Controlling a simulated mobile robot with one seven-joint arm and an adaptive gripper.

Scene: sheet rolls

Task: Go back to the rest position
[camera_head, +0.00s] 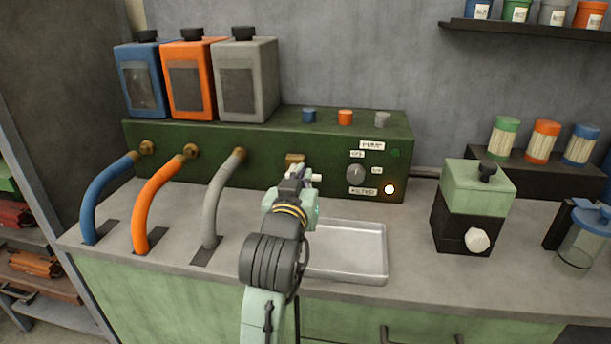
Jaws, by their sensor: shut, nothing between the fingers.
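My gripper (301,172) is at the centre of the head view, at the end of my arm, which reaches in from the bottom edge. It is shut and nothing shows between its fingers. It is in front of the green machine (230,165), close to a brass fitting (295,158) on its front face. I cannot tell whether it touches the machine. A metal tray (350,262) lies on the counter below and to the right, partly hidden by my arm.
Blue (100,200), orange (153,205) and grey (218,195) hoses curve down to the counter at left. Blue, orange and grey tanks stand on the machine. A green-and-black box (474,205) and a blue-lidded jar (585,240) stand at right. Counter around the tray is clear.

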